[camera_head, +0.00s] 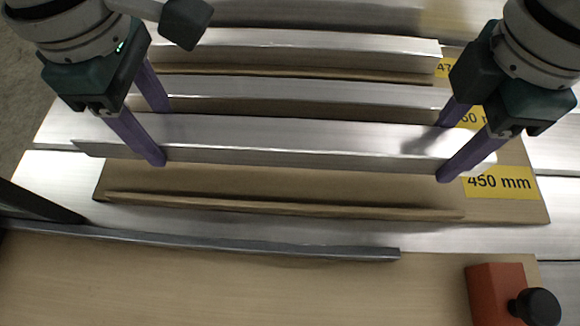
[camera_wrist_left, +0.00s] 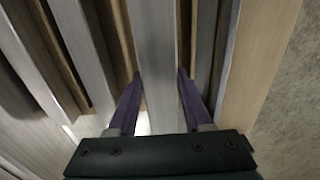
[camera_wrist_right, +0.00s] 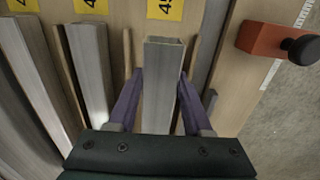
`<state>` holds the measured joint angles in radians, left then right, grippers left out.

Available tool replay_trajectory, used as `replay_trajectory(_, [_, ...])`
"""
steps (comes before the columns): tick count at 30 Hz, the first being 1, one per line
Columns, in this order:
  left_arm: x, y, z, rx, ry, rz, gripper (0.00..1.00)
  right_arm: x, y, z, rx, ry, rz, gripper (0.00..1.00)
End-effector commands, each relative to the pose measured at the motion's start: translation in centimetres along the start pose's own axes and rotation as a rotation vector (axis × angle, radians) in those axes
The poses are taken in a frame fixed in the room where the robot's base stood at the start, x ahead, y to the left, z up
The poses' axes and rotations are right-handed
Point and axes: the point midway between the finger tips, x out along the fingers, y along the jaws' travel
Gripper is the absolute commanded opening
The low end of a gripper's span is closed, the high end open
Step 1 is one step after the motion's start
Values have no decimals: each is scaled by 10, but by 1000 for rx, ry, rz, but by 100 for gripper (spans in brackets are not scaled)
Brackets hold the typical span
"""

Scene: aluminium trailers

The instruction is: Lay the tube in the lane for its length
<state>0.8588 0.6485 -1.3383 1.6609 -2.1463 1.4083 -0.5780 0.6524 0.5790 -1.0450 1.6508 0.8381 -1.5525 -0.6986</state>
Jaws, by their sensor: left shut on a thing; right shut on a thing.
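A long silver aluminium tube (camera_head: 290,140) lies crosswise in the head view. My left gripper (camera_head: 162,134) is shut on the tube near its left end, and my right gripper (camera_head: 443,152) is shut on it near its right end. The tube also shows between the fingers in the left wrist view (camera_wrist_left: 155,60) and the right wrist view (camera_wrist_right: 162,85). It is over the wooden lane (camera_head: 300,180) with the yellow 450 mm label (camera_head: 500,183). In the right wrist view its end points at that label. Whether it touches the lane floor I cannot tell.
A wooden strip (camera_head: 280,205) edges the lane in front. Behind are other lanes with silver tubes (camera_head: 300,93) (camera_head: 300,45) and yellow labels. A dark metal rail (camera_head: 240,247) runs in front. An orange block (camera_head: 494,292) with a black knob stands at the front right.

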Motion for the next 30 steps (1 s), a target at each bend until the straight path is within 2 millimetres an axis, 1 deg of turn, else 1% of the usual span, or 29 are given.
replay_trajectory(5, [0,0,-1,0,4,-1,0,0,1,1,2,-2,2,0])
replay_trajectory(11, [6,0,-1,0,4,-1,0,6,1,1,2,-3,2,0])
replay_trajectory(17, [20,0,-1,0,4,-1,0,19,1,1,2,-3,1,0])
replay_trajectory(29, [52,0,-1,-1,4,-1,0,52,1,1,2,-3,1,0])
replay_trajectory(30, [50,0,-1,-1,4,-1,52,50,0,1,2,-3,1,52])
